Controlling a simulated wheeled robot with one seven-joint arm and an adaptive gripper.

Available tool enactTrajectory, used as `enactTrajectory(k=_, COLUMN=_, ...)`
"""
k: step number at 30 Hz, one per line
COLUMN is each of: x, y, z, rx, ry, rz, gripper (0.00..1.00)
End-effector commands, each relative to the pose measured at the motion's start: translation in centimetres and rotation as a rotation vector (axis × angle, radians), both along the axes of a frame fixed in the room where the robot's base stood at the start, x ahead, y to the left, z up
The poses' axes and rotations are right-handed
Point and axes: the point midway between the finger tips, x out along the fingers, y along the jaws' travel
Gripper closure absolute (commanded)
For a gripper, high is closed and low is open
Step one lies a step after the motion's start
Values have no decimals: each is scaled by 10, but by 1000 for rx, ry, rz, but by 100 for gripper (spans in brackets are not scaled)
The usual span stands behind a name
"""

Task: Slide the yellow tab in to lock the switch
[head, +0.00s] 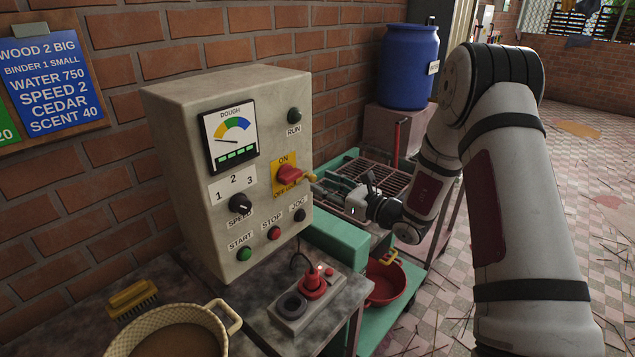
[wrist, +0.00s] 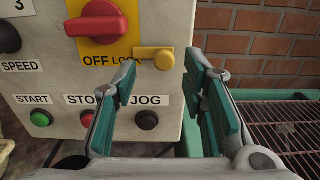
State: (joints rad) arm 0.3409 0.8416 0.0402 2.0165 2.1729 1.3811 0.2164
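The red rotary switch (head: 290,175) sits on a yellow plate on the control box, with ON above it and OFF below. In the wrist view, the red switch (wrist: 97,20) has its handle roughly level. The yellow tab (wrist: 165,60) ends in a round knob and sticks out right of the plate, beside the LOCK label, near the box's right edge. My gripper (wrist: 160,68) is open and empty, facing the panel. Its fingers appear left and right of the tab's knob. I cannot tell how much gap remains in depth. In the head view, my gripper (head: 325,186) is just right of the switch.
The control box (head: 166,150) also carries a black speed knob (head: 240,204) and START, STOP and JOG buttons below the switch. A wire rack (wrist: 285,125) and green frame lie to the right. A blue barrel (head: 408,67) stands behind. A brick wall backs the box.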

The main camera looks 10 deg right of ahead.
Motion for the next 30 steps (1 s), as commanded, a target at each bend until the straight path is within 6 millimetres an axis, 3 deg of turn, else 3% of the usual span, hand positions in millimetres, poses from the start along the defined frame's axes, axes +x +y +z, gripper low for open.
enactTrajectory(k=6, x=-37, y=-28, z=0, rx=0, ry=1, rz=-2, gripper=61)
enactTrajectory(k=13, x=-62, y=-45, z=0, rx=0, ry=0, rz=0, gripper=61)
enactTrajectory(k=30, x=-68, y=-48, z=0, rx=0, ry=-1, rz=2, gripper=61)
